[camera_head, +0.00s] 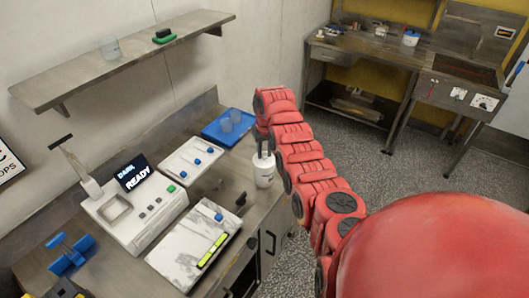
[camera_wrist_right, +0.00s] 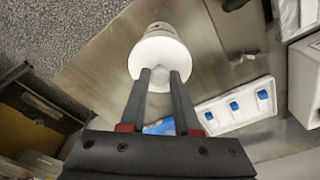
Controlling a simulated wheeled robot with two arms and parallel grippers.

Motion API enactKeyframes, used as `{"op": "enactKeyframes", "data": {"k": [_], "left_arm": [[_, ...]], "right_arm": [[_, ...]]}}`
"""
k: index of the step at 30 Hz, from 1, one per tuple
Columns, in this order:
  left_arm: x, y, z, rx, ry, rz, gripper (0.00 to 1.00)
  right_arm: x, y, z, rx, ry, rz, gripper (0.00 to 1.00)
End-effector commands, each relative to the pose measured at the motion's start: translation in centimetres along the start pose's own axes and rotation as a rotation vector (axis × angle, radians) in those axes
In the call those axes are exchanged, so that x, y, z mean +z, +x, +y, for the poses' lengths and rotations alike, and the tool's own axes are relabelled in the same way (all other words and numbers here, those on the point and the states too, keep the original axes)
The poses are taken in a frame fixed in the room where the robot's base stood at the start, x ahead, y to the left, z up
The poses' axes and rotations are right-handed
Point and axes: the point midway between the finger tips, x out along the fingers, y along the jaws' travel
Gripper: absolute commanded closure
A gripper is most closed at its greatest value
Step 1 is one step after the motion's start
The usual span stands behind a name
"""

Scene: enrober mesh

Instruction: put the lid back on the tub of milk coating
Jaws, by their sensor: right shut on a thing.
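The white tub (camera_head: 264,175) with a dark mark on its side stands upright at the right edge of the steel bench. My right gripper (camera_head: 264,150) points down at its top. In the right wrist view, the fingers (camera_wrist_right: 163,76) are shut on a small knob of the white lid (camera_wrist_right: 158,54). The lid lies over the mouth of the tub, whose body shows behind it. I cannot tell whether the lid is fully seated or slightly above the rim.
A blue tray (camera_head: 228,138) with clear cups is behind the tub. A white tray (camera_head: 183,172) with blue-handled pieces, a white machine (camera_head: 136,215) reading READY and a marbled slab (camera_head: 180,262) stand to the left. A shelf (camera_head: 130,62) hangs above.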

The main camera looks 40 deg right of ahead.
Motion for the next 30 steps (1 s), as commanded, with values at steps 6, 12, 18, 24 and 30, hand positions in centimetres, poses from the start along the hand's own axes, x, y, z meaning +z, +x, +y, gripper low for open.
{"op": "enactKeyframes", "data": {"k": [6, 12, 18, 24, 30], "left_arm": [[0.0, -0.01, 0.0, 0.0, 0.0, 0.0, 1.0], [0.06, -0.34, 0.02, 0.0, 0.0, 0.0, 1.0], [0.12, -0.7, 0.03, 0.0, 0.0, 0.0, 1.0], [0.11, -0.66, 0.03, 0.0, 0.0, 0.0, 1.0], [0.11, -0.66, 0.03, 0.0, 0.0, 0.0, 1.0]], "right_arm": [[0.0, 0.0, 0.01, 0.0, 0.0, 0.0, 1.0], [0.02, 0.2, 0.0, 0.0, 0.0, 0.0, 1.0], [0.06, 0.34, 0.0, 0.0, 0.0, 0.0, 1.0], [0.06, 0.29, 0.0, 0.0, 0.0, 0.0, 1.0], [0.05, 0.29, 0.01, 0.0, 0.0, 0.0, 1.0]]}}
